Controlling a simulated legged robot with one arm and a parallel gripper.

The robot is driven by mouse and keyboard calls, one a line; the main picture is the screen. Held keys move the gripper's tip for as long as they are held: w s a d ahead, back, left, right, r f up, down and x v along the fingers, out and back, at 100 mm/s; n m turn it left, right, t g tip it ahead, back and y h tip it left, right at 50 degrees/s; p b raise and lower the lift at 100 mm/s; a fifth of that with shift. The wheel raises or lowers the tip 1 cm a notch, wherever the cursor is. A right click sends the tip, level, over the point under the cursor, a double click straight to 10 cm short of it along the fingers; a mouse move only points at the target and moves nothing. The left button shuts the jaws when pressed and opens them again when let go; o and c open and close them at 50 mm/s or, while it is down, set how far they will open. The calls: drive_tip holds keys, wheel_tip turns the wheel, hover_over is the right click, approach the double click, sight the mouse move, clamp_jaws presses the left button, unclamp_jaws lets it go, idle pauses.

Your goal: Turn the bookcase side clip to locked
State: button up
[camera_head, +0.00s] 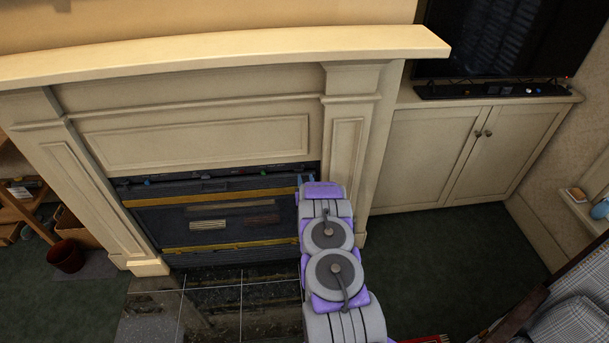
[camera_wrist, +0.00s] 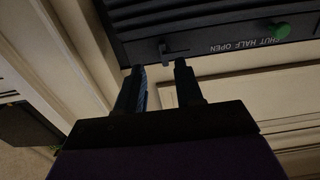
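I cannot make out a bookcase side clip in either view. My gripper (camera_wrist: 157,68) is open, with its two dark fingers apart and nothing held between them. In the wrist view its tips are close to the lower edge of a dark panel (camera_wrist: 225,22). A small black lever (camera_wrist: 172,49) sticks out of that panel just beyond the fingertips. I cannot tell whether the fingers touch it. A bluish strip (camera_wrist: 141,92) shows beside the left finger. In the head view my purple and grey arm reaches the fireplace's right side, hiding most of my gripper.
A green knob (camera_wrist: 279,32) sits beside lettering reading "SHUT HALF OPEN". The fireplace mantel (camera_head: 230,52) overhangs the dark fireplace front (camera_head: 215,217). A low cupboard (camera_head: 425,150) stands right, a wooden shelf unit (camera_head: 20,205) and dark red pot (camera_head: 67,256) left.

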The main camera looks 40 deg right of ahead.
sight(303, 172)
drive_tip(key=w, duration=0.3)
drive_tip(key=shift+d+r+b, duration=0.15)
drive_tip(key=shift+d+b, duration=0.2)
drive_tip(key=shift+b, duration=0.05)
drive_tip(key=shift+w+d, duration=0.6)
drive_tip(key=shift+d, duration=0.3)
drive_tip(key=shift+a, duration=0.4)
drive_tip(key=c, duration=0.3)
drive_tip(key=shift+d, duration=0.15)
clamp_jaws()
